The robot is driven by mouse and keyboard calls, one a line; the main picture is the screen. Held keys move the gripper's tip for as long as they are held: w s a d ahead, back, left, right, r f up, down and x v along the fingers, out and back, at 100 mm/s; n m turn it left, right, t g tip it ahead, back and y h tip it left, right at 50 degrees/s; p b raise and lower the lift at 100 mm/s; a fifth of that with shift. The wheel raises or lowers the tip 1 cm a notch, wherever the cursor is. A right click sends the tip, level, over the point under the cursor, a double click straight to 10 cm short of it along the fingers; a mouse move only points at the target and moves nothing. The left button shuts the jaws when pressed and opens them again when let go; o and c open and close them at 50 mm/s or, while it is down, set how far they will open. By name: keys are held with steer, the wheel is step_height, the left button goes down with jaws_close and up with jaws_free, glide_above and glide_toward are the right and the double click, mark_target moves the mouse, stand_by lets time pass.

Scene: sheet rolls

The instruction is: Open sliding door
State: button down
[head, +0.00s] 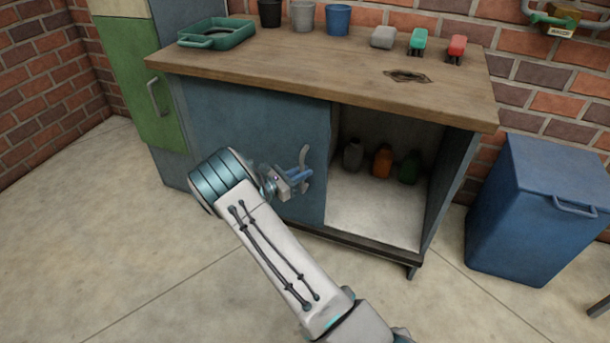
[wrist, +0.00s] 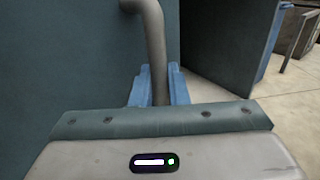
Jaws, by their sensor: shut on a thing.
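The blue sliding door (head: 245,125) of the workbench cabinet covers the left part of the front. The right part of the cabinet stands open and shows its pale floor (head: 375,205). The door's grey bar handle (head: 306,157) is near the door's right edge. It also shows in the wrist view (wrist: 156,50), running down between the blue fingers. My gripper (head: 302,178) is shut on this handle, with one finger on each side of it in the wrist view (wrist: 159,88). The lower end of the handle is hidden behind my gripper's body in the wrist view.
Several bottles, one of them orange (head: 382,162), stand inside the cabinet. A blue bin (head: 535,205) stands on the floor at the right. A green and blue cabinet (head: 140,85) adjoins the bench at the left. The wooden top (head: 300,68) carries a green tray, cups and small items.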

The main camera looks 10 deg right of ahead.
stand_by(0.3)
steer(key=c, duration=1.5)
jaws_free()
steer(key=shift+a, duration=0.15)
steer(key=p+v, duration=0.3)
steer(key=v, duration=1)
steer(key=shift+a, duration=0.3)
